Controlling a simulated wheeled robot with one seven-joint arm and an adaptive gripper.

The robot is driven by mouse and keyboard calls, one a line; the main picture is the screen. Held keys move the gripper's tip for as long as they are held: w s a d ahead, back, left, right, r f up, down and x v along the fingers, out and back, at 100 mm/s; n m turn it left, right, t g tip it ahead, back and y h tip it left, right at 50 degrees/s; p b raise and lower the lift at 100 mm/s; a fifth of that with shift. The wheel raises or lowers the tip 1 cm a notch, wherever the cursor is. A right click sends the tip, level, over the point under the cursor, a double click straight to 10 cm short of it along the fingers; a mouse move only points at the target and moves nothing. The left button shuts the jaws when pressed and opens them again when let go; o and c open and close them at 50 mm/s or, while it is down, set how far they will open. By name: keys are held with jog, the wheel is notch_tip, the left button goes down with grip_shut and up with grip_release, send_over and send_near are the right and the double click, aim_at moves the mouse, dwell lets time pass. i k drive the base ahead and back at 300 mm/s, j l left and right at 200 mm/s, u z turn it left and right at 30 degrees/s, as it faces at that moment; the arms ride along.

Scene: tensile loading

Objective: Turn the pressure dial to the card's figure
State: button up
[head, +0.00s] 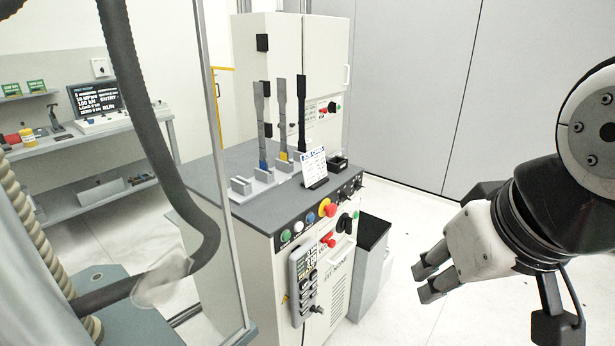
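A white card (314,164) with small print stands on a black holder on top of the grey-topped control cabinet (232,175); its figure is too small to read. The cabinet's front panel carries several buttons and black knobs, among them a knob (345,191) near the right end of the top row and a larger black one (344,222) below. I cannot tell which is the pressure dial. My gripper (422,284) hangs to the right of the cabinet, well apart from it. Its two fingers show a gap, with nothing between them.
Upright flat specimens (282,120) stand in a rack on the cabinet top. A grey bin (371,245) stands by the cabinet's right side. A frame post and thick hose (150,130) cross the left. The floor beneath my gripper is clear.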

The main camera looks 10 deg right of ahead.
aim_at(343, 195)
jog(key=i+l, duration=0.2)
jog(key=i, duration=0.15)
jog(key=i+l, duration=0.2)
jog(key=i+l+u, duration=0.6)
jog(key=u, duration=0.2)
jog(key=l, duration=0.1)
